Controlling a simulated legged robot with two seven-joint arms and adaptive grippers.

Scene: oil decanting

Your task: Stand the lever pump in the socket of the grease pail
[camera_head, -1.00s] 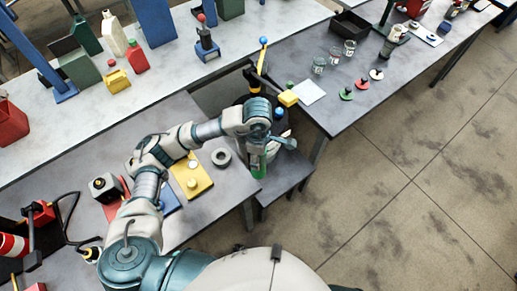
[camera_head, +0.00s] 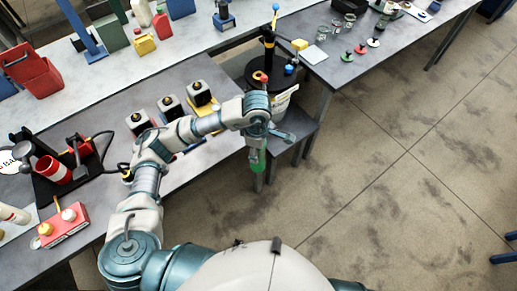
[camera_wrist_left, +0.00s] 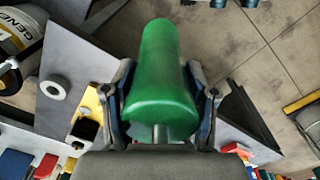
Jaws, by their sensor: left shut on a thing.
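My left gripper (camera_head: 257,141) is shut on a green cylinder (camera_head: 257,160) with a grey metal end, perhaps the lever pump's body. In the left wrist view the green cylinder (camera_wrist_left: 160,75) lies between both fingers, with a thin metal rod at its near end. The grease pail (camera_head: 284,103) is pale with a dark top and stands just beyond my gripper, partly hidden by it. Its lettered wall shows at the wrist view's upper left (camera_wrist_left: 18,36). A red-orange ring (camera_head: 260,76) and a blue knob are at its top. The held piece is apart from the pail's top. My right gripper is out of view.
Several dark-topped blocks (camera_head: 170,103) stand on the left table (camera_head: 115,92). The right table (camera_head: 385,48) holds jars and small discs. Open floor (camera_head: 400,190) lies at the right.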

